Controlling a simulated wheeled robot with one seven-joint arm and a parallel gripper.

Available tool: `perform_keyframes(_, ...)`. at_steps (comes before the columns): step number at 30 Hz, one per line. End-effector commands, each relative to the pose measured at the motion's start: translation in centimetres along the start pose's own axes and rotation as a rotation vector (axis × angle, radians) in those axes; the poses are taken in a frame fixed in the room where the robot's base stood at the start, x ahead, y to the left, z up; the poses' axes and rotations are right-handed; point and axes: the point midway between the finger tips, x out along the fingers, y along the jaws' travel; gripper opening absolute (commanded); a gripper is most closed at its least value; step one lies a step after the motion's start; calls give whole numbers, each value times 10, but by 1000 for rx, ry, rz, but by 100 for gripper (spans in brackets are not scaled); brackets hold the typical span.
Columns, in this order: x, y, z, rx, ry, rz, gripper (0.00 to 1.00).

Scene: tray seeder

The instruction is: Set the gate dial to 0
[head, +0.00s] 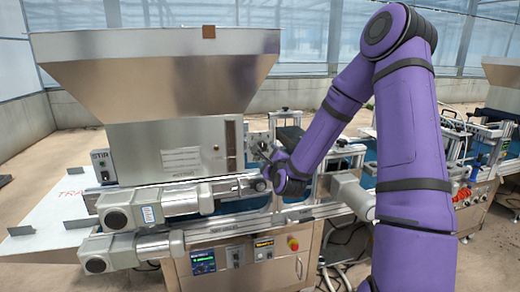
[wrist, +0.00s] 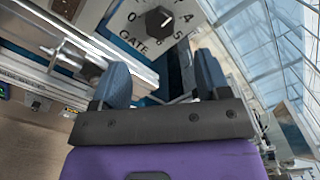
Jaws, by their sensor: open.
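The gate dial (wrist: 158,20) is at the top of the wrist view: a dark faceted knob on a pale plate marked GATE, with numbers around it. Its white mark points toward the right side, near the 4, and the 0 is on the opposite, left side. In the head view my wrist is beside the seeder's front, under the hopper's right side.
The seeder's steel hopper (head: 160,80) stands left of my arm, with a STIR box (head: 103,166) below it. Grey motors (head: 125,210) and rails stick out at the front. A red stop button (head: 292,243) is on the lower cabinet.

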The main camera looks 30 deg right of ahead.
Motion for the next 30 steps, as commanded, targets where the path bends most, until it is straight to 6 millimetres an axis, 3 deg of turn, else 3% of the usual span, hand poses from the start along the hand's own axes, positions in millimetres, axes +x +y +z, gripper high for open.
perform_keyframes(9, 56, 0, 0, -1, 0, 0, 69)
perform_keyframes(15, 81, 0, 0, -3, 0, 1, 69)
perform_keyframes(29, 92, 0, 0, -4, 0, 2, 69)
perform_keyframes(30, 92, 0, 0, -4, 0, 2, 60)
